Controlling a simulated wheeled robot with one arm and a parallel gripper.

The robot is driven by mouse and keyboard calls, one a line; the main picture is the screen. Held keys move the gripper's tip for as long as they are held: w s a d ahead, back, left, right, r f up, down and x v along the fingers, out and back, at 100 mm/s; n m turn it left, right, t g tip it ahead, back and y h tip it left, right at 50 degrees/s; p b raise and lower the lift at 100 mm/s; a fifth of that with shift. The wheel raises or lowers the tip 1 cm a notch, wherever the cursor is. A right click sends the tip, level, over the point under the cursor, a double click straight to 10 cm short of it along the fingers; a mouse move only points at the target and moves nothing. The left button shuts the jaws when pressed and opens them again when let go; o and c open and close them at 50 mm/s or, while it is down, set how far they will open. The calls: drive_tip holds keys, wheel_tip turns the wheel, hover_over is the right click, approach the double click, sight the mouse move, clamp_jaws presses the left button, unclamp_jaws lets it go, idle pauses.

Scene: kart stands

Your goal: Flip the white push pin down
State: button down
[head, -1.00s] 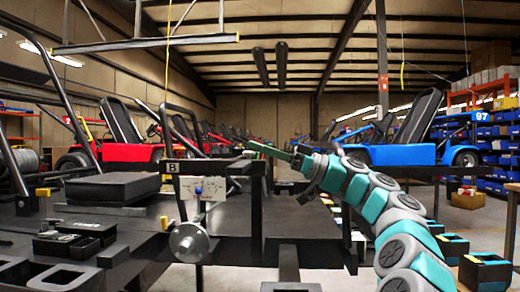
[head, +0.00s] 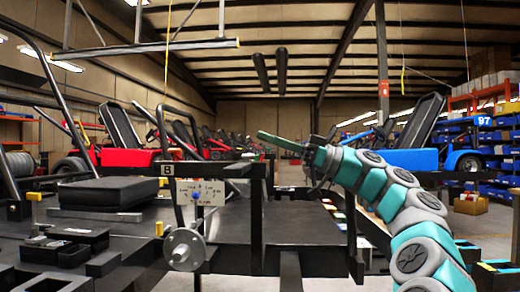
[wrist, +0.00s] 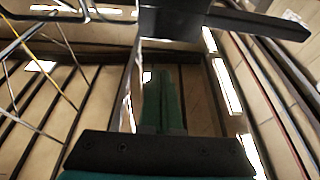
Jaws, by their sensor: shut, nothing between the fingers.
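A small white plate (head: 213,191) is fixed to the front of the near black stand, below a tag marked B. It carries small dark marks and a tiny blue part, but I cannot make out a white push pin on it for sure. My gripper (head: 262,137) is in the air above the stand, to the right of the plate and higher, pointing left, apart from everything. Its green fingers are together and empty in the wrist view (wrist: 163,95). The wrist view does not show the plate.
A round metal handwheel (head: 184,249) sits just below the plate. A black pad (head: 102,192) and black trays (head: 75,238) lie on the stand at left. Red karts (head: 130,157) and a blue kart (head: 440,157) stand behind. An overhead bar (head: 145,46) hangs at upper left.

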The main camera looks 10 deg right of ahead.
drive_tip(key=p+v, duration=0.1)
drive_tip(key=v, duration=0.7)
drive_tip(key=shift+s+r, duration=0.25)
drive_tip(key=shift+s, duration=0.05)
